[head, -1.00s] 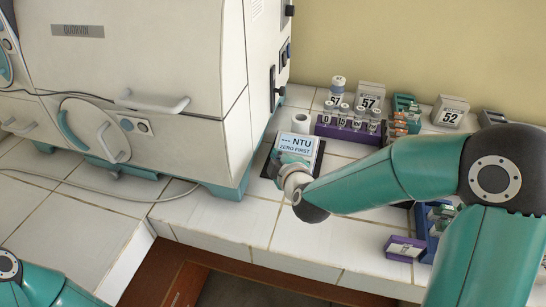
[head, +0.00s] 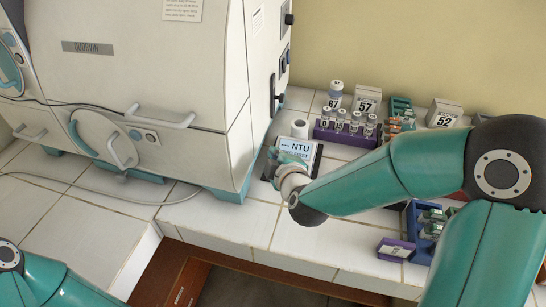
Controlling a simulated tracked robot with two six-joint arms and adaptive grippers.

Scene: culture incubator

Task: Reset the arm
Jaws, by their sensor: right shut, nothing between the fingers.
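My right arm reaches in from the right across the counter. Its gripper (head: 278,163) is shut and empty, pointing away from me beside the meter (head: 302,149), whose screen reads "NTU". The wrist hides most of the fingers and part of the meter, so I cannot tell whether they touch. Only a teal link of my left arm shows at the lower left; the left gripper is out of view.
The white incubator (head: 165,75) fills the left. Behind the meter stand a white cylinder (head: 299,128), a purple vial rack (head: 345,136) and number blocks, including one marked 52 (head: 443,113). A blue tray (head: 420,250) and purple block (head: 396,249) lie below my right forearm.

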